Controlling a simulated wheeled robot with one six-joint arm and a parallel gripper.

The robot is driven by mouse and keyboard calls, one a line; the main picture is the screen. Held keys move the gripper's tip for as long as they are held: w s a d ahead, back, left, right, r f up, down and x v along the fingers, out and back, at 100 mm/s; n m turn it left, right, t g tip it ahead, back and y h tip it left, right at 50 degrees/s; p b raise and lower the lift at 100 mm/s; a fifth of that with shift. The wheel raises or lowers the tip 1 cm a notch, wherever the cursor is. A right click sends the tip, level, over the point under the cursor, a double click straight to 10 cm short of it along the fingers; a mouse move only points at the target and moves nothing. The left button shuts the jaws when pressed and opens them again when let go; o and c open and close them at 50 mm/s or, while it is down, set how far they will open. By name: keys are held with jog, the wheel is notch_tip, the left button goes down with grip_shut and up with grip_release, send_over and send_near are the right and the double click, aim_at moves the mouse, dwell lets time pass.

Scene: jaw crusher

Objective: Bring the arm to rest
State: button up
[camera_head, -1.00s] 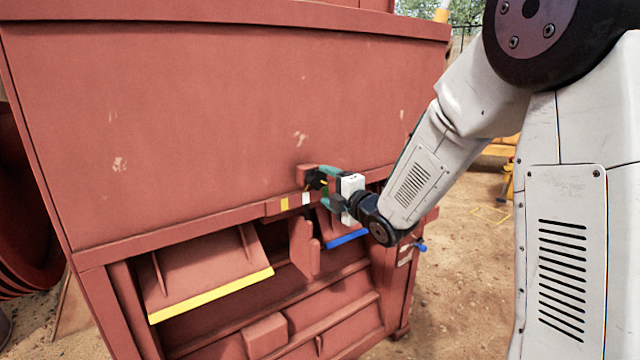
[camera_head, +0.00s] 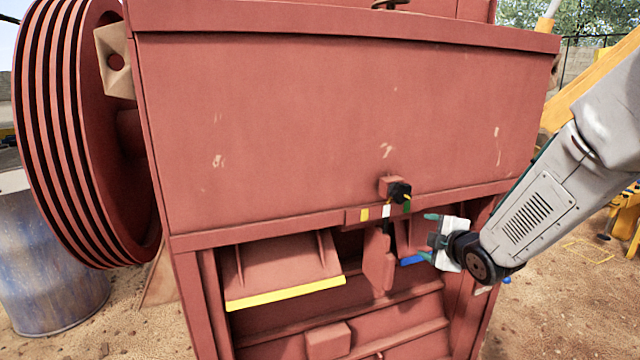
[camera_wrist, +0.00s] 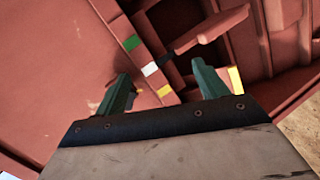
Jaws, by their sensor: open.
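My gripper (camera_head: 428,237) is open and empty in front of the red jaw crusher (camera_head: 300,120). It is at the lower right, just below and right of a black switch (camera_head: 399,192) on a small red block, with a visible gap between them. In the wrist view my two green fingers (camera_wrist: 162,78) stand apart with nothing between them. Beyond them are the crusher's red surface and the green, white and yellow marks (camera_wrist: 150,69). My arm reaches in from the right edge of the head view.
A yellow-edged flap (camera_head: 285,270) and a blue-edged flap (camera_head: 410,240) hang in the crusher's lower opening. A grooved red flywheel (camera_head: 75,130) and a blue barrel (camera_head: 50,270) stand at the left. Bare sandy ground (camera_head: 560,300) lies at the right.

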jog(key=s+d+f+m+g+h, duration=0.1)
jog(key=s+d+m+g+h, duration=0.1)
jog(key=s+m+g, duration=0.5)
jog(key=s+d+f+m+g+h, duration=0.15)
jog(key=s+m, duration=0.25)
jog(key=s, duration=0.6)
jog(key=s+a+r+m+g, duration=0.1)
jog(key=s+a+r+m, duration=0.1)
jog(key=s, duration=0.5)
jog(key=s+a+r+m+g, duration=0.1)
jog(key=s+r+m, duration=0.1)
jog(key=s+r, duration=0.2)
jog(key=s+a+r+m+g+y, duration=0.1)
jog(key=s+r, duration=0.3)
jog(key=s, duration=0.7)
jog(key=shift+a+m+g, duration=0.35)
jog(key=shift+a+m, duration=0.05)
jog(key=shift+a, duration=0.45)
